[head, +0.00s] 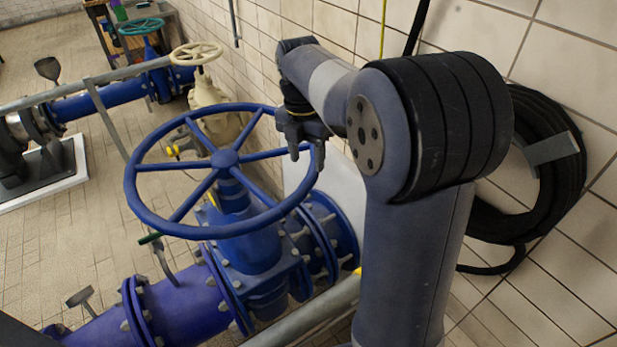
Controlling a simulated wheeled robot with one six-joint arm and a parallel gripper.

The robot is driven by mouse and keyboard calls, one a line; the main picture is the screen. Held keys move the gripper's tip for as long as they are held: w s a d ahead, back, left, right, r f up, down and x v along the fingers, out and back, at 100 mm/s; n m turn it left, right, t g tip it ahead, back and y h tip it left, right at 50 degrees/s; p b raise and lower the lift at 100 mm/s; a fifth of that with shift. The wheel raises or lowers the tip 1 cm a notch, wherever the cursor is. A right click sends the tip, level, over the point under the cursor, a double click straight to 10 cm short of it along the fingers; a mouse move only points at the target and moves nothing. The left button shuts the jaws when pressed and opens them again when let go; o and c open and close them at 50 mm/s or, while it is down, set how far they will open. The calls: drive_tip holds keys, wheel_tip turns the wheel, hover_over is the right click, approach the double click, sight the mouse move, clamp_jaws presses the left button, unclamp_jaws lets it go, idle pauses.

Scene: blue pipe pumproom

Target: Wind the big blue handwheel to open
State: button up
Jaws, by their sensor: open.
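The big blue handwheel (225,158) lies roughly flat on top of the blue valve (250,255), with spokes running from its hub to the rim. My gripper (306,157) is at the right part of the wheel's rim, pointing down, with its two fingers apart. The fingers overlap the rim in the head view. I cannot tell whether they touch it or straddle it. Part of the rim is hidden behind the gripper.
A cream handwheel (196,54) and a teal handwheel (141,27) stand farther back. A grey rail (75,92) crosses the left side. A coiled black hose (560,165) hangs on the tiled wall at right.

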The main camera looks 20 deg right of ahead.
sight(307, 178)
wheel_tip(307, 178, down, 7)
drive_tip(key=shift+w+r, duration=0.1)
idle(0.3)
drive_tip(key=shift+c, duration=0.6)
clamp_jaws()
